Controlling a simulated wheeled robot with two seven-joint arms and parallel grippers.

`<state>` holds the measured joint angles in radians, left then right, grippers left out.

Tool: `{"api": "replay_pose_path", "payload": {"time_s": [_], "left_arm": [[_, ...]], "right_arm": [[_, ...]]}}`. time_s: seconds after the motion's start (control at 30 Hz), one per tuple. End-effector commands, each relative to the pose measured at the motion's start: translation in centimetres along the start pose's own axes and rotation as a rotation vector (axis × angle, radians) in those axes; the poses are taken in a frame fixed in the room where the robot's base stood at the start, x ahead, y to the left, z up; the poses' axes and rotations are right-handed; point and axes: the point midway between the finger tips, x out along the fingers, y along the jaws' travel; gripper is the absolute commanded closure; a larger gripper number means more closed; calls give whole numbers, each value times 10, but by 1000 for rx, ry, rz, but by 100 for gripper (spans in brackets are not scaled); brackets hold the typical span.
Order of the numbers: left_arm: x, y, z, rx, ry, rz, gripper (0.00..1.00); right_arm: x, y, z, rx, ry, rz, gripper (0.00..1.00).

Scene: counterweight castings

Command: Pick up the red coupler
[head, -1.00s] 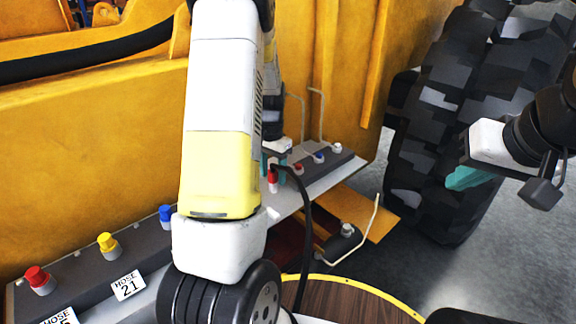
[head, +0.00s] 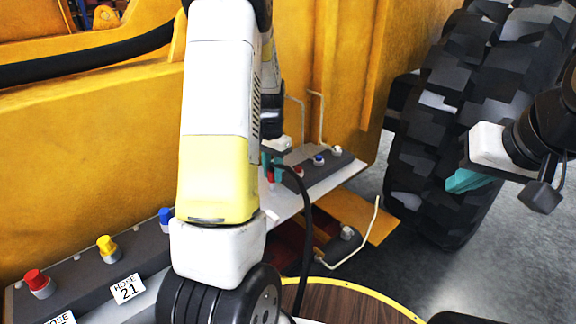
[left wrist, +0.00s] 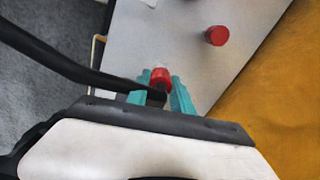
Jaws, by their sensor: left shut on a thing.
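The red coupler (head: 270,176) is at the end of a black hose, mostly hidden behind my left arm and fingers in the head view. In the left wrist view the red coupler (left wrist: 160,76) sits between the two teal fingers of my left gripper (left wrist: 161,88), which is shut on it. In the head view this left gripper (head: 277,166) is over the grey shelf, near its right part. My right gripper (head: 466,181) has teal fingers and is at the right, in front of the tyre; its finger gap cannot be made out.
The black hose (head: 307,222) hangs from the coupler in a curve. A dark block with red, blue and white caps (head: 319,169) stands beside my left gripper. Another block with coloured caps (head: 92,264) is at left. A yellow machine wall (head: 95,150) rises behind; a large tyre (head: 440,130) is right.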

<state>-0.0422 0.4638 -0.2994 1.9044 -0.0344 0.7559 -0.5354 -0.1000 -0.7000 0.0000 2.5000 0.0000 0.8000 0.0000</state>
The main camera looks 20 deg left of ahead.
Motion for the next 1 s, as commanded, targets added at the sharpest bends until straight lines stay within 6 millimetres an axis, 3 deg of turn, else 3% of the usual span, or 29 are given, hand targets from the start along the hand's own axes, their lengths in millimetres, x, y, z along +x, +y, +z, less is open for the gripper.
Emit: {"api": "replay_pose_path", "payload": {"time_s": [0.17, 0.7, 1.0], "left_arm": [[-25, 1, 3, 0, 3, -1, 100], [-35, 52, 124, 0, 1, 0, 100], [-37, 62, 147, 0, 1, -1, 100]], "right_arm": [[0, 0, 0, 0, 0, 0, 100], [0, 0, 0, 0, 0, 0, 100], [0, 0, 0, 0, 0, 0, 100]]}}
